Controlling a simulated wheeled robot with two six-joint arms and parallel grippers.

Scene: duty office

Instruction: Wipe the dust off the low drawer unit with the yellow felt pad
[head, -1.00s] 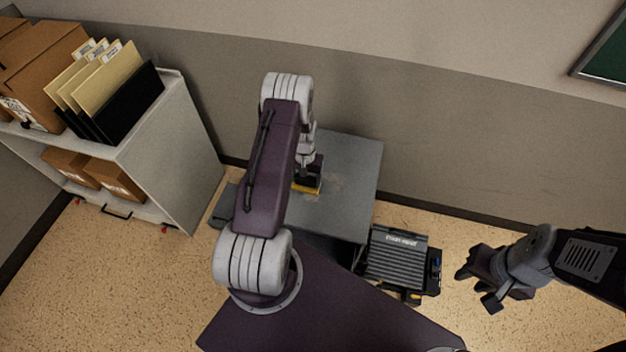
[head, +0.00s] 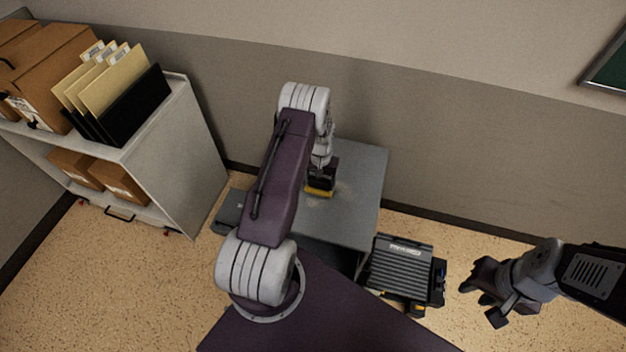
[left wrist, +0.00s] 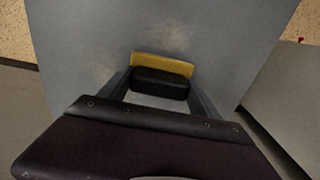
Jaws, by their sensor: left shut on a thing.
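The low drawer unit (head: 358,205) is grey and stands against the wall, partly hidden by my left arm in the head view. Its top (left wrist: 235,40) fills much of the left wrist view, with faint pale dust patches. The yellow felt pad (head: 319,192) has a black grip block and lies flat against the top. My left gripper (head: 322,178) is shut on the pad's black block; the pad (left wrist: 162,65) also shows between its fingers in the left wrist view. My right gripper (head: 484,299) is empty, its fingers apart, over the floor at the right.
A grey shelf unit (head: 185,150) with boxes and upright folders (head: 110,90) stands at the left. A dark ribbed case (head: 402,262) is right of the drawer unit. A dark flat item (head: 229,208) is at the unit's left edge. The wall closes off the back.

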